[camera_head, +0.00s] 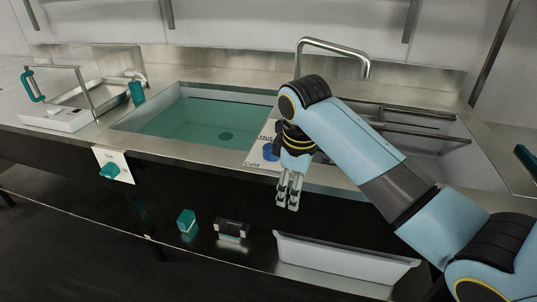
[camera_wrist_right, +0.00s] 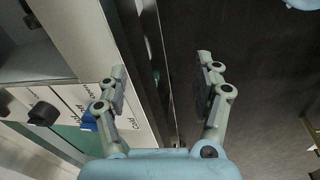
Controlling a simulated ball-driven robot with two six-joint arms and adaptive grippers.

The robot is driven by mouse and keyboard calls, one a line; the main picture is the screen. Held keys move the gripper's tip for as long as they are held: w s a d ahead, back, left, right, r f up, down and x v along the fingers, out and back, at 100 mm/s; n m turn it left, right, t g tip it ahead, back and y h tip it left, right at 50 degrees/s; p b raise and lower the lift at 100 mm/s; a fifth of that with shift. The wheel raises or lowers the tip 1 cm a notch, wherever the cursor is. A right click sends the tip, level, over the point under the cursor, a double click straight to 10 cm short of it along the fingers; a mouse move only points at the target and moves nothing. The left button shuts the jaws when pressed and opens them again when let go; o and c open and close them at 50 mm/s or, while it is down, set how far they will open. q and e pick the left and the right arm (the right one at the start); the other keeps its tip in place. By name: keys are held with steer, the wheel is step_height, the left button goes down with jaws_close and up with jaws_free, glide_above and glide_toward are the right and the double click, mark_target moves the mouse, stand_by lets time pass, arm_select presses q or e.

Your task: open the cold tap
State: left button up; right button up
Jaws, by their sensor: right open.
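The cold tap is a blue knob (camera_head: 270,152) on a white panel marked "Cold" at the front rim of the sink counter. My right gripper (camera_head: 288,205) hangs just in front of the counter edge, below and right of the knob, fingers pointing down. In the right wrist view the gripper (camera_wrist_right: 160,65) is open and empty, with its fingers well apart. The blue knob (camera_wrist_right: 88,121) shows there beside the left finger, which partly covers it; any contact cannot be told. My left gripper is not in view.
A curved metal spout (camera_head: 332,44) rises behind my right arm. A basin with teal content (camera_head: 190,118) lies left of the panel. A teal knob (camera_head: 109,170) is on the counter front at left. A white bin (camera_head: 340,258) stands below. A dark knob (camera_wrist_right: 43,113) is near the blue one.

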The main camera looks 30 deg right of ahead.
mark_target(271, 144)
steer(key=shift+n+g, duration=0.3)
steer(key=shift+n, duration=0.5)
steer(key=w+r, duration=0.1)
steer(key=w, duration=0.1)
steer(key=w+d+r, duration=0.1)
steer(key=w, duration=0.1)
steer(key=w+r, duration=0.1)
steer(key=w, duration=0.1)
steer(key=shift+w+d+r, duration=0.15)
steer(key=shift+w+d, duration=0.15)
steer(key=shift+d, duration=0.05)
steer(key=w+d+r+n+g+y, duration=0.1)
steer(key=w+d+r+n, duration=0.15)
steer(key=w+r, duration=0.55)
steer(key=shift+n, duration=0.25)
steer(key=f, duration=0.3)
steer(key=f+b, duration=0.1)
steer(key=f, duration=0.3)
steer(key=f+b, duration=0.1)
steer(key=f, duration=0.2)
steer(key=shift+s+a+f, duration=0.15)
steer(key=shift+a, duration=0.15)
